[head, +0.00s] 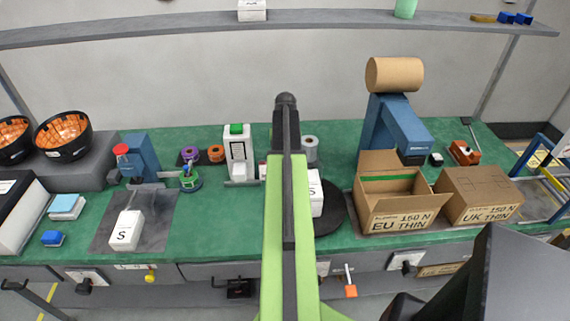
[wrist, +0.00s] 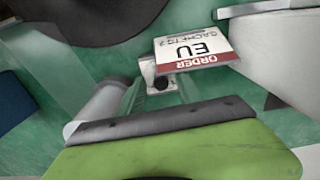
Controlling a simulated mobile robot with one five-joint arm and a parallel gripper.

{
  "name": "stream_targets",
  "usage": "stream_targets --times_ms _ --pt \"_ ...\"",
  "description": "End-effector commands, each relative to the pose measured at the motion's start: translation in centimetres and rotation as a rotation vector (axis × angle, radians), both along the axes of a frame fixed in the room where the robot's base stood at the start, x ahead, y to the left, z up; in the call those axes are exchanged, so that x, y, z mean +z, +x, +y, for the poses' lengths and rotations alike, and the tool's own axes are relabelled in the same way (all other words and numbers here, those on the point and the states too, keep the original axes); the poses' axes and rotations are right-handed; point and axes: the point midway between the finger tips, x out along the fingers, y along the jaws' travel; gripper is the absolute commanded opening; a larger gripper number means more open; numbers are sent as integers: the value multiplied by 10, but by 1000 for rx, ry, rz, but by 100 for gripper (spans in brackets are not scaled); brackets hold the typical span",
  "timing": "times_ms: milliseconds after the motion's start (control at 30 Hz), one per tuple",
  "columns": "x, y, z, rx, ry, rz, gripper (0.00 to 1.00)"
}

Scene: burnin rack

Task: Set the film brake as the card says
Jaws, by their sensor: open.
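In the wrist view an order card (wrist: 192,50) shows upside down, reading ORDER, EU and a line that looks like SACHETS. It is on or just above a small white fitting with a dark round knob (wrist: 162,83). I cannot tell whether this fitting is the film brake. A pale roll or cylinder (wrist: 98,102) lies left of it. My gripper (wrist: 165,120) shows as a green jaw with a dark edge at the bottom of the wrist view, empty and apart from the card. In the head view my green arm hides the middle of the bench and the gripper.
Cartons marked EU 150 N THIN (head: 400,214) and UK 150 N THIN (head: 484,198) stand at the right. A blue machine (head: 391,128) holds a brown roll (head: 394,74). A red-knobbed blue press (head: 140,156) and black bowls (head: 64,134) are left. A dark disc (head: 334,221) lies beside my arm.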

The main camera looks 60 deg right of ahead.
Motion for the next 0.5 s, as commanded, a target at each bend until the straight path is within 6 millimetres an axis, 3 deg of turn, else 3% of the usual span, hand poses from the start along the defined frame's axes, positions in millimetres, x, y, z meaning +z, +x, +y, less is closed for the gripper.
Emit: stream_targets --times_ms 133,433,500 --pt "2 0 0 0 0 0 42" --pt "2 0 0 0 0 0 2" --pt "2 0 0 -1 -1 1 0"
